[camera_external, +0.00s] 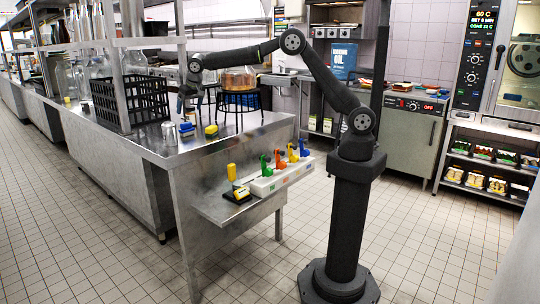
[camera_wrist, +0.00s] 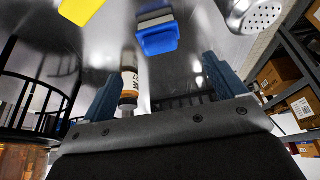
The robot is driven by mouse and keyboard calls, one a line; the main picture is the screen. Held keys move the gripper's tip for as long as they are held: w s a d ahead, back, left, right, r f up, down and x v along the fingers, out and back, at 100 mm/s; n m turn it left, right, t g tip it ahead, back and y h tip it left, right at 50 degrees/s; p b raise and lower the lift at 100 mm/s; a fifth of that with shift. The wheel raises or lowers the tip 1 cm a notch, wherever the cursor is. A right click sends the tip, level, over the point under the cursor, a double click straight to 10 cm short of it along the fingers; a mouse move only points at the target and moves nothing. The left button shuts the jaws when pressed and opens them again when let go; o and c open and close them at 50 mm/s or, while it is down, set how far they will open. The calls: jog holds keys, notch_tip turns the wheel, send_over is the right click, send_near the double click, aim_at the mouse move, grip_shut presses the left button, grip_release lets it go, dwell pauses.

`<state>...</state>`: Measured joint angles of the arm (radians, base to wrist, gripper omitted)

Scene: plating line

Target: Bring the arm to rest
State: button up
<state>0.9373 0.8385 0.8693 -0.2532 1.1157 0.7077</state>
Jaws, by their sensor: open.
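My gripper (camera_external: 187,97) hangs over the steel bench (camera_external: 160,146) at the end of my outstretched arm, fingers pointing down. In the wrist view my gripper (camera_wrist: 165,85) shows two blue-grey fingers set wide apart with nothing held between them. A small bottle with a brown and white label (camera_wrist: 129,82) appears beyond the left finger; I cannot tell its distance. A blue block-like item (camera_wrist: 157,38) lies ahead of the fingers, apart from them. My arm's base column stands on the floor to the right of the bench.
A yellow item (camera_external: 211,130) and a metal shaker (camera_external: 169,133) stand on the bench. A black crate (camera_external: 147,100) is to the left. A black stand (camera_external: 238,100) holding a glass vessel (camera_external: 238,79) is close on the right. A white rack (camera_external: 278,176) with coloured dispensers sits on the lower shelf.

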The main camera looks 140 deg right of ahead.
aim_at(187, 123)
jog(key=x, duration=1.2)
jog(key=shift+f, duration=0.15)
notch_tip(187, 123, up, 4)
jog(key=shift+a, duration=0.1)
jog(key=s+r, duration=1.2)
jog(key=w+a, duration=1.8)
jog(key=a, duration=0.4)
jog(key=shift+w+f+n, duration=0.25)
jog(key=shift+f+n, duration=0.05)
jog(key=shift+n, duration=0.1)
